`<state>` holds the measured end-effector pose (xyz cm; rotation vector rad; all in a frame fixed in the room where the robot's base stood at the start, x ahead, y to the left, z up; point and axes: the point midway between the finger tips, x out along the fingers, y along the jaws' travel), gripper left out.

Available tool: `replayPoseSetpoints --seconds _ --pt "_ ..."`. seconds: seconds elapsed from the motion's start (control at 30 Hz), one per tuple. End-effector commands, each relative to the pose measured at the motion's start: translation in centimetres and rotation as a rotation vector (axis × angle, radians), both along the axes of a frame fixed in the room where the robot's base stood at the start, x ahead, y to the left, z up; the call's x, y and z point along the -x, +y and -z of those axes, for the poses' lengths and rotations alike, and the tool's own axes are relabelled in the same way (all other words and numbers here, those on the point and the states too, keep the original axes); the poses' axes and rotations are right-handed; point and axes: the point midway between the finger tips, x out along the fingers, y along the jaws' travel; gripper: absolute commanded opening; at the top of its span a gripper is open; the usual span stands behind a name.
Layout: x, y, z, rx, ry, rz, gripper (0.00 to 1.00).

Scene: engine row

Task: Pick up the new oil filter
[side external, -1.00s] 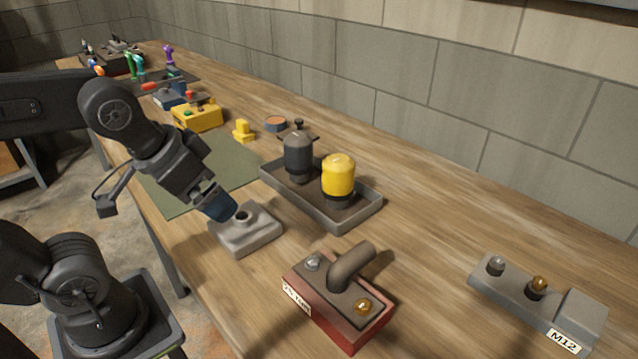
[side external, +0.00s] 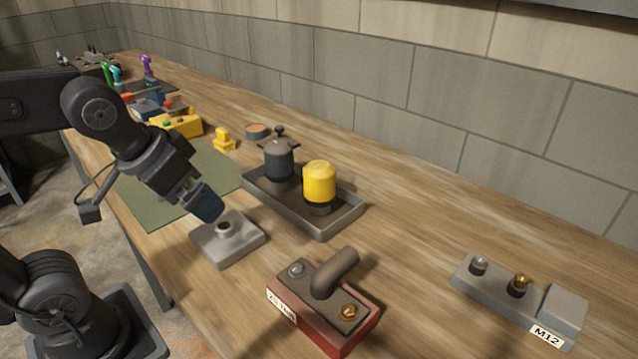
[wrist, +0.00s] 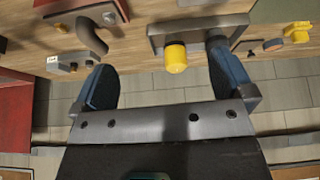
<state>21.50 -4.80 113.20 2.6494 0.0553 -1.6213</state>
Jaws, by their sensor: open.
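The yellow oil filter (side external: 319,181), a domed canister with a dark lower end, stands upright in a shallow grey tray (side external: 335,229). A dark grey canister (side external: 279,163) stands beside it in the same tray. My gripper (side external: 208,206) is tilted down above a grey block with a round port (side external: 226,246), left of the tray and apart from the filter. In the wrist view my gripper (wrist: 160,63) is open and empty. The yellow filter (wrist: 176,58) shows beyond the gap between the jaws, and the right jaw partly covers the dark canister (wrist: 216,44).
A red-based block with a bent pipe (side external: 325,306) stands in front of the tray. A grey M12 block (side external: 520,300) is at the right. A green mat (side external: 185,190), small yellow part (side external: 223,140) and yellow box (side external: 180,125) lie behind. Wood right of the tray is clear.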

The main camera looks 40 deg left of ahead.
Motion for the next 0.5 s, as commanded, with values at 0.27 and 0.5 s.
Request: replayPoseSetpoints --seconds 0.27,0.5 --pt "-8.9 0.2 -4.1 0.047 0.102 -0.322 1.0" --pt "-18.1 -0.3 -4.4 0.052 0.139 -0.671 1.0"
